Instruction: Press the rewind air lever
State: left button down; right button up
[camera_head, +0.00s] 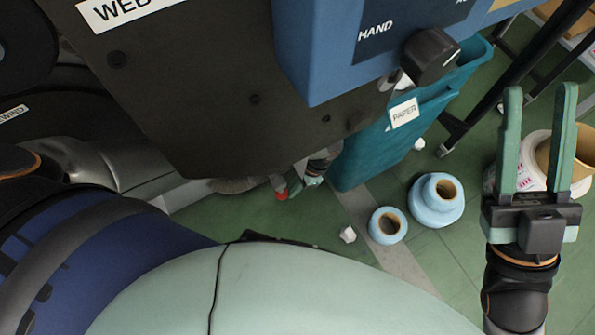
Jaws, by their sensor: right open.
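A small red part (281,190) shows below the lower edge of the dark machine panel; it may be the rewind air lever's handle, but I cannot tell for sure. My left gripper (302,187) is small and partly hidden by the panel, with green fingers right beside the red part. I cannot tell whether they touch it or how far they are apart. My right gripper (540,92) is open and empty at the right, its two green fingers pointing up in the picture, far from the red part.
A blue control box (325,60) with a black HAND knob (431,56) hangs over the teal paper bin (362,158). Blue rolls (436,202) and white paper scraps (348,234) lie on the green floor. A dark table leg (500,90) stands at upper right.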

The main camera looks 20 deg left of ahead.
aim_at(286, 193)
pick_arm(q)
jog(key=shift+s+a+f+g+y+p, duration=0.2)
jog(key=shift+s+a+p, duration=0.1)
jog(key=shift+s+a, duration=0.15)
jog(key=shift+s+a+f+g+y+p, duration=0.15)
jog(key=shift+s+a+p, duration=0.15)
jog(key=shift+s, duration=0.25)
pick_arm(e)
jog(key=shift+r, duration=0.65)
pick_arm(q)
jog(key=shift+s+a+f+p, duration=0.1)
jog(key=shift+s+a+p, duration=0.2)
pick_arm(e)
jog(key=shift+d+r, duration=0.1)
jog(key=shift+r, duration=0.3)
dwell(0.5)
pick_arm(q)
jog(key=p+v, duration=0.4)
jog(key=v, duration=0.8)
jog(key=shift+p, duration=0.35)
pick_arm(e)
jog(key=shift+n, duration=0.5)
jog(key=r, duration=0.4)
jog(key=shift+s+d+r, duration=0.15)
jog(key=shift+d+r, duration=0.05)
jog(key=shift+r, duration=0.2)
